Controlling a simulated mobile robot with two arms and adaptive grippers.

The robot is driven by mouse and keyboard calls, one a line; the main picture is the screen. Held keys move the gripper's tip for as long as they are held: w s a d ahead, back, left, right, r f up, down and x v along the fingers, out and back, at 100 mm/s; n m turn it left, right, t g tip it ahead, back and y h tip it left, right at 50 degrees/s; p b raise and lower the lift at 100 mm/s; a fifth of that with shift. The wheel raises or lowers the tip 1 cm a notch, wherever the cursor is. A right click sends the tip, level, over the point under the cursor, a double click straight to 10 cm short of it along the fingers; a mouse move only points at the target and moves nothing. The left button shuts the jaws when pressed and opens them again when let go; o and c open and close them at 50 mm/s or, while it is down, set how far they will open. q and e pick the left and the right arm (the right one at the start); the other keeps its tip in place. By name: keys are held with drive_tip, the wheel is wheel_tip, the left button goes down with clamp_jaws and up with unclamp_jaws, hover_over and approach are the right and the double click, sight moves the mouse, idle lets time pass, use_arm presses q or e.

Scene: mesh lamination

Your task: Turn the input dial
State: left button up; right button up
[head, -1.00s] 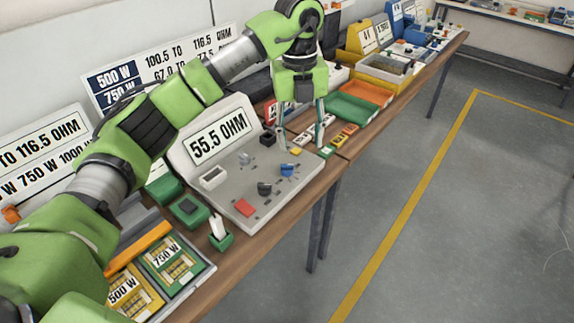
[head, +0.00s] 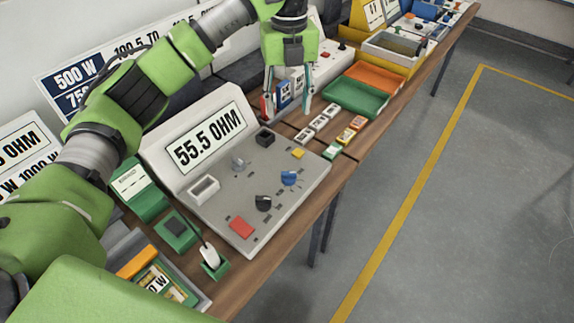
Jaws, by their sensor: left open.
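The grey test panel (head: 225,210) lies on the bench with a raised back showing a "55.5 OHM" sign (head: 210,138). It carries a blue dial (head: 289,178), a black dial (head: 263,203) and a grey dial (head: 238,163); no legible label tells which is the input dial. A red button (head: 242,227) and a yellow button (head: 297,153) are also on it. My left gripper (head: 287,114) points down past the panel's far right corner, open and empty, its fingers apart from all dials. My right gripper is not in view.
Small labelled blocks (head: 317,123) lie right of the panel, before a green tray (head: 356,98) and an orange tray (head: 375,77). A green holder with a white-handled tool (head: 211,257) stands at the panel's near left. The floor beyond the bench edge is clear.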

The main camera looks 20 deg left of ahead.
use_arm(q)
wheel_tip(320, 180, down, 3)
drive_tip(key=s+b, duration=0.2)
drive_tip(key=b, duration=0.6)
hover_over(289, 172)
wheel_tip(289, 172, down, 6)
wheel_tip(289, 172, down, 13)
drive_tip(key=shift+f+p, duration=0.1)
drive_tip(key=shift+p, duration=1)
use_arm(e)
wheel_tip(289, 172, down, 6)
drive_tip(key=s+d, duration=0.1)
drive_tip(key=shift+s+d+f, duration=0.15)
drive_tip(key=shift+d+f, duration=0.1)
use_arm(q)
drive_tip(key=shift+s, duration=0.1)
drive_tip(key=c, duration=1.1)
